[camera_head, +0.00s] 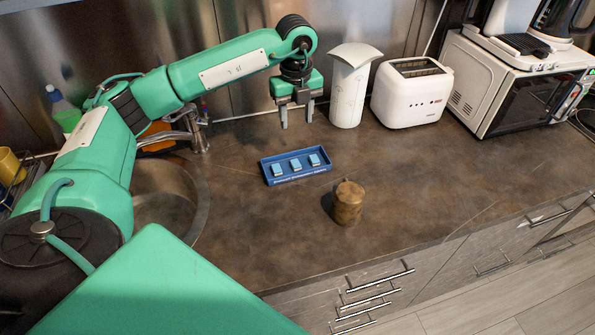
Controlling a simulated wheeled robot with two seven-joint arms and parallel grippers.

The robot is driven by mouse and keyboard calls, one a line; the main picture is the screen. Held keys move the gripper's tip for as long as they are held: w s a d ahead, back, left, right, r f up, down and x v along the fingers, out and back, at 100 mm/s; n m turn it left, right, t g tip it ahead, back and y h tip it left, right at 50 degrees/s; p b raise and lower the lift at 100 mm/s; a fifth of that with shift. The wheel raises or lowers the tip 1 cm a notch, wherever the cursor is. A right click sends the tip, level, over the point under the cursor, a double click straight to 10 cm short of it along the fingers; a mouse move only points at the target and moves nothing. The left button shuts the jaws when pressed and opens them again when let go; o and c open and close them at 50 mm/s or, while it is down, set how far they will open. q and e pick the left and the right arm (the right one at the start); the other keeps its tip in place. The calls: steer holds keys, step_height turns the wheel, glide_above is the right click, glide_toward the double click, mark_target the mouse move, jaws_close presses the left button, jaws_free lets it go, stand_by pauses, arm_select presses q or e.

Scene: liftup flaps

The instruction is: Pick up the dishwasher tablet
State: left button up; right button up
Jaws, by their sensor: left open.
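Several small blue-and-white dishwasher tablets sit in a row in a blue tray (267,175) on the brown counter. They are a left tablet (277,170), a middle tablet (296,165) and a right tablet (314,160). My left gripper (297,117) is open and empty, with its fingers pointing down. It is above and behind the tray in the picture, apart from the tablets. My right gripper is not in view.
A brown cylindrical container (348,203) stands in front of the tray. A white canister (349,90), a toaster (411,92) and a microwave (515,85) line the back. A sink (165,200) with a faucet (197,135) is at the left. The right counter is clear.

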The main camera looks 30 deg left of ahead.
arm_select(q)
steer(key=f, duration=0.2)
glide_above(296, 167)
step_height(296, 167, down, 8)
steer(key=shift+r+p, duration=0.1)
steer(key=shift+p, duration=0.35)
step_height(296, 167, down, 4)
steer(key=shift+a+f+p, duration=0.1)
steer(key=shift+p, duration=0.75)
steer(key=shift+f, duration=0.55)
jaws_close()
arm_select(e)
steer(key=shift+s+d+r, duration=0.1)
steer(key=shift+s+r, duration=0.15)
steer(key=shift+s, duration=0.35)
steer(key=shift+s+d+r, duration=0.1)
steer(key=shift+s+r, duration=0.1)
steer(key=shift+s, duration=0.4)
